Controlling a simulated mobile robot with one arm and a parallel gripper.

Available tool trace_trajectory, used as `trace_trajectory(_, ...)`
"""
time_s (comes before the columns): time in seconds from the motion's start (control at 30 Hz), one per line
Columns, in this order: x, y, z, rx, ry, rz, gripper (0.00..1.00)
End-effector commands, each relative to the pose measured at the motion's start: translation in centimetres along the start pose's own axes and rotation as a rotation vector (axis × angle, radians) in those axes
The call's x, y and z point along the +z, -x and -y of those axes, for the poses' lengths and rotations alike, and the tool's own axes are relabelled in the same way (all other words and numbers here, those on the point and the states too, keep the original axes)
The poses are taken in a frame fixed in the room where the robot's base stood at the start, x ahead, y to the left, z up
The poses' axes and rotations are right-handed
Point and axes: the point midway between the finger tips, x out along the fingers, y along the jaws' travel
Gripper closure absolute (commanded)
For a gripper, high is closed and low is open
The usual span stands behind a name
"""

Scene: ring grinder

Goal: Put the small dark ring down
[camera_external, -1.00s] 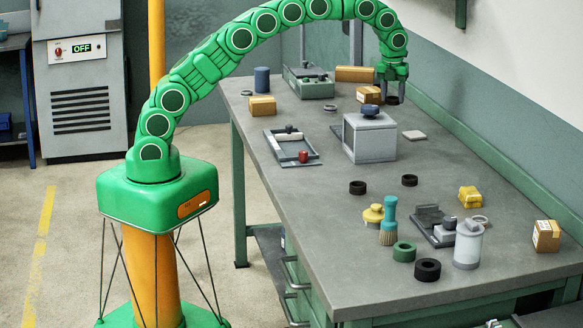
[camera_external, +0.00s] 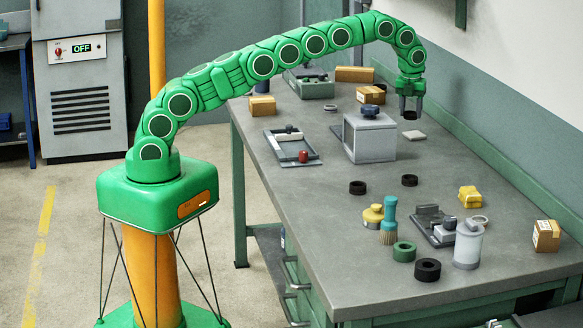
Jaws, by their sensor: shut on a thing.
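My gripper (camera_external: 410,108) is at the far right part of the bench, pointing down and shut on a small dark ring (camera_external: 410,115). The ring shows as a thin dark shape between the fingertips, partly hidden by them.
A grey box with a blue knob (camera_external: 370,140) stands left of the gripper. Cardboard boxes (camera_external: 370,95) lie behind it. Two other dark rings (camera_external: 358,187) (camera_external: 409,180) lie nearer. The bench right of the pad is clear up to the green back edge (camera_external: 480,145).

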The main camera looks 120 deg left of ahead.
Motion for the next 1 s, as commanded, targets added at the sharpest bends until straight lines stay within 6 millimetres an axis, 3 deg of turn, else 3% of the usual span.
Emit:
trace_trajectory(0.23, 0.6, -1.4, 0.9, 0.0, 0.002, 0.001, 0.83)
trace_trajectory(1.0, 0.7, -3.3, 1.5, 0.001, 0.0, 0.0, 0.83)
